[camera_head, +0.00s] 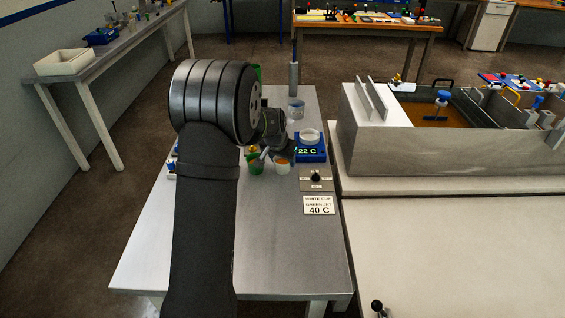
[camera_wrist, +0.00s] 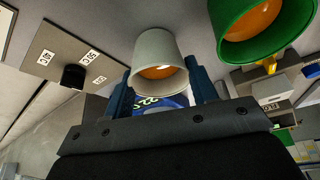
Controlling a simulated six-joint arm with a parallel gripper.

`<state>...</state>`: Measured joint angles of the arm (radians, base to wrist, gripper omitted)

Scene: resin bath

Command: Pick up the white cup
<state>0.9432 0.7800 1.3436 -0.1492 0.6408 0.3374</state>
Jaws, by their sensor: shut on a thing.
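The white cup (camera_wrist: 160,50) is between the two blue fingers of my gripper (camera_wrist: 162,98) in the wrist view, with orange contents inside its rim. The fingers are shut on its sides. In the head view the white cup (camera_head: 281,169) shows small beside my gripper (camera_head: 272,150), which my arm partly hides. I cannot tell whether the cup's base touches the table. A green cup (camera_wrist: 230,42) with orange contents stands close beside it; it also shows in the head view (camera_head: 256,167).
A blue heater (camera_head: 312,153) reading 22 C carries a clear dish. A white tub (camera_head: 296,108) stands behind. A grey bath (camera_head: 400,150) stands right. The table's front (camera_head: 290,260) is clear.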

